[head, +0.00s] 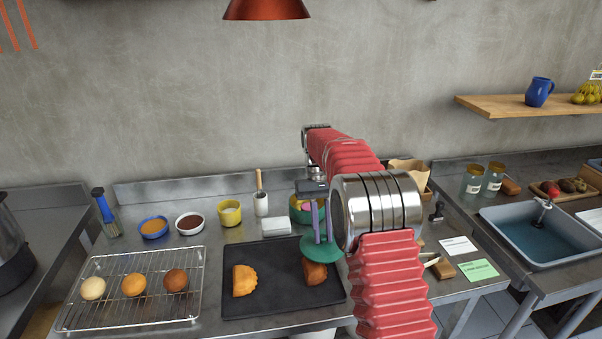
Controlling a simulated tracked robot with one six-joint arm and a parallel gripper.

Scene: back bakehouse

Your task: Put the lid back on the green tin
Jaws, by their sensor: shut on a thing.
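The green tin (296,213) stands at the back of the steel worktop, open, with pink and yellow things showing inside. My gripper and arm hide part of its right side. My gripper (322,238) points down with its two purple fingers shut on the green lid (321,251). The lid is a round disc, roughly level. In the head view it appears in front of the tin, over the back right part of the black tray. Its exact height is hard to tell.
The black tray (268,300) holds a golden pastry (244,280) and a brown loaf (314,275) below the lid. A wire rack (185,301) with buns stands left.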

